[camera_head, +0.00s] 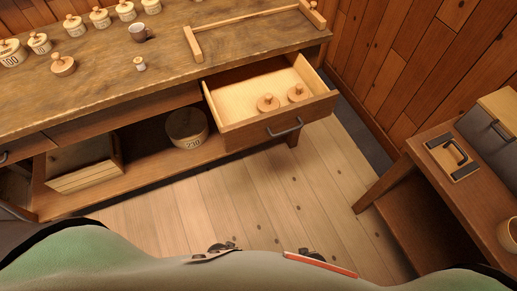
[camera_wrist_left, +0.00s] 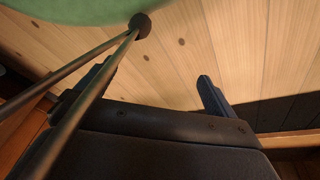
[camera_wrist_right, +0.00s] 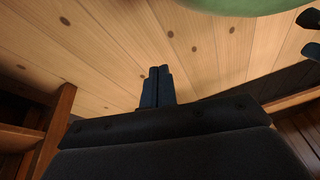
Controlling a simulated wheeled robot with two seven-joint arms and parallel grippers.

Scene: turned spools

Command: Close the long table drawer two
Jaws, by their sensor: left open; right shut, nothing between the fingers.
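The long table (camera_head: 110,80) stands across the upper left in the head view. Its right drawer (camera_head: 292,122) is pulled well out, with a dark bar handle (camera_head: 285,128) on its front. Two wooden knobbed spools (camera_head: 268,103) lie in the drawer near its front. Another handle shows on a closed drawer front (camera_head: 60,135) at the far left. My left gripper (camera_wrist_left: 160,90) is open and empty over the floor in the left wrist view. My right gripper (camera_wrist_right: 158,72) is shut and empty in the right wrist view. Neither gripper shows in the head view.
A round box (camera_head: 187,128) and a crate (camera_head: 85,175) sit on the lower shelf. A side table (camera_head: 480,195) stands right. Floor (camera_head: 270,190) before the drawer is clear.

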